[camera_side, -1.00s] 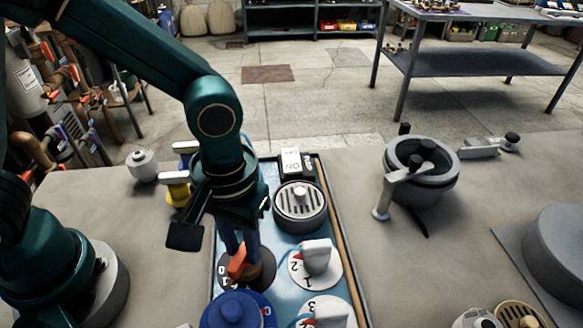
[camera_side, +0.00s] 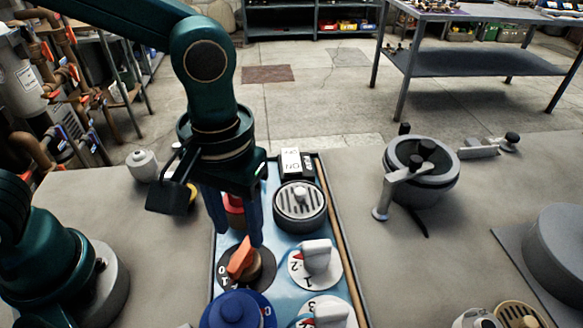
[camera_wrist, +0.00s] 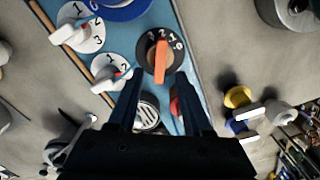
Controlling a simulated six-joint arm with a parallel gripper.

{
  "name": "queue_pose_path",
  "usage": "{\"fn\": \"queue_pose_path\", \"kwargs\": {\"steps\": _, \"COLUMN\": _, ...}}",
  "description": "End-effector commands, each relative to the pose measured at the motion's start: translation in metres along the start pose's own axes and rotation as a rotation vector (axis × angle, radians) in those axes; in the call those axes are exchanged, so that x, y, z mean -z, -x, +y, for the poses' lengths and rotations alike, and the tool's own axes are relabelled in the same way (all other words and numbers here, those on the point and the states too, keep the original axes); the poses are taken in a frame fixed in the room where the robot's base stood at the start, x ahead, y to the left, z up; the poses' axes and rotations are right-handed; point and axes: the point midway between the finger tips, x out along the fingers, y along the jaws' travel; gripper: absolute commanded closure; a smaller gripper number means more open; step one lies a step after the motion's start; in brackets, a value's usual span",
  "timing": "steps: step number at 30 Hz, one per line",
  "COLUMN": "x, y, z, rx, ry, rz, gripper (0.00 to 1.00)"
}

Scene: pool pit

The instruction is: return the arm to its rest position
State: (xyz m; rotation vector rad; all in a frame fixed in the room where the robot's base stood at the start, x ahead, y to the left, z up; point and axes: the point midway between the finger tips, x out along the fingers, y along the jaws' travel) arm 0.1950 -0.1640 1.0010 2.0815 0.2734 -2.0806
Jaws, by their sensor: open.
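My gripper (camera_side: 236,222) is open and empty in the side view, its two blue fingers pointing down over the left part of the blue panel (camera_side: 277,240). Behind the fingers, a red part (camera_side: 234,208) on the panel is partly hidden. The orange-handled knob (camera_side: 241,262) stands just in front of the fingertips in the side view. In the wrist view my gripper (camera_wrist: 158,80) shows its fingers spread, with the orange-handled knob (camera_wrist: 160,55) beyond the tips. I cannot tell whether a finger touches anything.
White-handled knobs (camera_side: 317,258), a blue knob (camera_side: 236,312), a round grille (camera_side: 299,204) and an ON/OFF switch (camera_side: 291,162) fill the panel. A grey pot-like fitting (camera_side: 421,170) stands to the right. A small white round part (camera_side: 142,165) stands left. The grey surface between is mostly clear.

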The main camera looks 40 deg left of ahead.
Motion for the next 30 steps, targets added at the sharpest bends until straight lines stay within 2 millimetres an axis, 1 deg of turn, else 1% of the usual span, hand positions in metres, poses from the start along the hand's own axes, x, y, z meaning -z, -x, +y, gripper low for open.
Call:
{"fn": "queue_pose_path", "kwargs": {"steps": 10, "x": 0.001, "y": 0.003, "z": -0.001, "rx": -0.001, "ry": 0.006, "rz": 0.000, "gripper": 0.50}}
{"fn": "queue_pose_path", "kwargs": {"steps": 11, "x": 0.003, "y": 0.004, "z": -0.002, "rx": -0.005, "ry": 0.014, "rz": 0.005, "gripper": 0.50}}
{"fn": "queue_pose_path", "kwargs": {"steps": 14, "x": 0.014, "y": 0.018, "z": -0.007, "rx": -0.041, "ry": 0.059, "rz": 0.042, "gripper": 0.50}}
{"fn": "queue_pose_path", "kwargs": {"steps": 17, "x": 0.023, "y": 0.037, "z": -0.023, "rx": -0.088, "ry": 0.124, "rz": 0.098, "gripper": 0.50}}
{"fn": "queue_pose_path", "kwargs": {"steps": 21, "x": 0.028, "y": 0.063, "z": -0.054, "rx": -0.145, "ry": 0.159, "rz": 0.198, "gripper": 0.50}}
{"fn": "queue_pose_path", "kwargs": {"steps": 25, "x": 0.025, "y": 0.077, "z": -0.082, "rx": -0.168, "ry": 0.138, "rz": 0.297, "gripper": 0.50}}
{"fn": "queue_pose_path", "kwargs": {"steps": 30, "x": 0.013, "y": 0.082, "z": -0.112, "rx": -0.154, "ry": 0.053, "rz": 0.422, "gripper": 0.50}}
